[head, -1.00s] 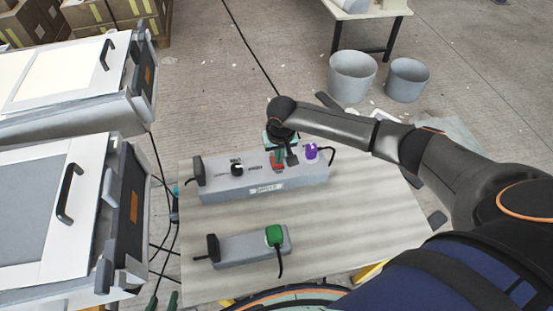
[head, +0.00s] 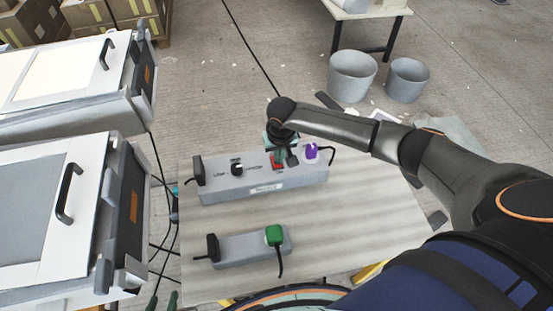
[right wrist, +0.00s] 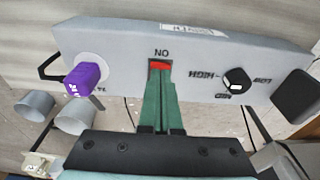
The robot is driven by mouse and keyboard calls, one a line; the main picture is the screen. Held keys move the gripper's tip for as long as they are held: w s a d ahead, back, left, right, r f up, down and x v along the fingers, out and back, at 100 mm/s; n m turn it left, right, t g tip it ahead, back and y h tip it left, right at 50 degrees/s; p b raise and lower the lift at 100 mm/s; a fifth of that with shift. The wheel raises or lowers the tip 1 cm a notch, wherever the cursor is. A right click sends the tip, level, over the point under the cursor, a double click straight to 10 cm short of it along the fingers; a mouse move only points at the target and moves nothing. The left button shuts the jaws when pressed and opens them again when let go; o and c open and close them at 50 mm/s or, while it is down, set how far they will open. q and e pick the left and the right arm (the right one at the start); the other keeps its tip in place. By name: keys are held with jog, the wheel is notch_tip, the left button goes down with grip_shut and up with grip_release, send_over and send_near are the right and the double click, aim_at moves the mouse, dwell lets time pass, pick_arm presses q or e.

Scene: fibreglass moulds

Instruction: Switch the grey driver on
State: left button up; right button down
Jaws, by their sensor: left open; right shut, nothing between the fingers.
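The grey driver, a long grey box (head: 225,187), lies on the board with a black knob, a red switch and a purple plug (head: 311,151) on top. The right wrist view shows the box (right wrist: 120,38), its knob (right wrist: 236,80) and the red switch (right wrist: 160,66) beside the "ON" mark. My right gripper (head: 278,160) is shut and empty, with its green fingertips at the switch, partly covering it. Contact and the switch's exact tilt are hard to tell. My left gripper (head: 162,301) shows only as two parted green fingertips at the bottom edge, away from the driver.
A smaller grey box (head: 255,250) with a green plug (head: 274,235) lies nearer me on the board (head: 350,225). Pale moulds with black handles (head: 68,193) stand at left, with cables beside them. Two grey buckets (head: 352,76) stand on the floor behind. The board's right part is clear.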

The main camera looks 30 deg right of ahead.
aim_at(279, 169)
jog(key=shift+f+b, duration=0.3)
jog(key=shift+f, duration=0.4)
dwell(0.3)
notch_tip(279, 169, up, 2)
jog(key=shift+r+p, duration=0.2)
jog(key=shift+p, duration=0.85)
jog(key=shift+r, duration=2.3)
